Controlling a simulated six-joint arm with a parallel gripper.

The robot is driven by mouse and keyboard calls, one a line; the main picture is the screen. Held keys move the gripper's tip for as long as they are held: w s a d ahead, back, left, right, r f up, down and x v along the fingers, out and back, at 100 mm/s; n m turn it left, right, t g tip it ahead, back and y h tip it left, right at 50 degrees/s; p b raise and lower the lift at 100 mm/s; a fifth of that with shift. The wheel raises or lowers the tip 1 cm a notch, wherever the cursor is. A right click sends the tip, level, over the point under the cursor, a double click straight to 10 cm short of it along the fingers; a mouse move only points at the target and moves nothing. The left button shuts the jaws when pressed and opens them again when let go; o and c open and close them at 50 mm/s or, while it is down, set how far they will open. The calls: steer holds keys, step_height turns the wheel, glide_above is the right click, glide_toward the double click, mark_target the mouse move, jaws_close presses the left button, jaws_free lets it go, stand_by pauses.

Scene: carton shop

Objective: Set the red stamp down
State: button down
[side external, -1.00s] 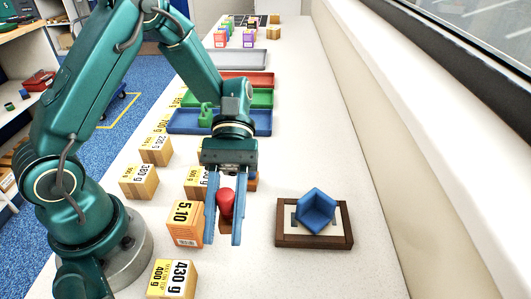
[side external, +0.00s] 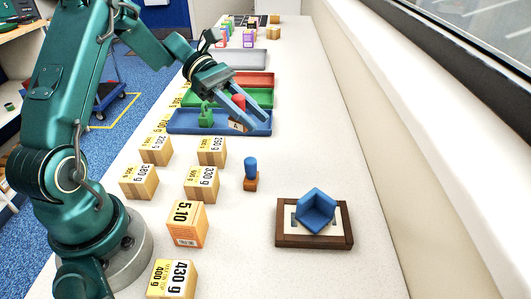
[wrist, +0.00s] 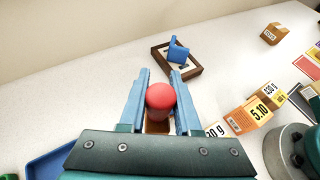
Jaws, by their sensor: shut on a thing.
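In the side view the stamp is tilted and appears over the right part of the blue tray (side external: 185,129); contact cannot be told. In the wrist view the red handle (wrist: 160,96) is between the fingers (wrist: 160,73) and hides most of the base. A green stamp (side external: 206,115) stands in the blue tray. A blue stamp (side external: 251,172) stands upright on the white table.
Green (side external: 254,98) and red trays (side external: 258,78) lie behind the blue one. A brown-framed board (side external: 287,241) holds a blue angled block (side external: 317,206).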

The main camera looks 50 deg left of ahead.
steer(key=w+a+n+t+y, duration=0.1)
steer(key=a+n+t+y, duration=0.35)
steer(key=a, duration=0.85)
steer(key=shift+n+t+h, duration=0.65)
steer(key=shift+h, duration=0.2)
steer(key=x, duration=0.8)
steer(key=s+x, duration=0.1)
steer(key=x, duration=0.4)
steer(key=shift+d+f, duration=0.3)
steer(key=shift+f, duration=2.15)
steer(key=c, duration=0.6)
jaws_free()
steer(key=shift+f, duration=0.1)
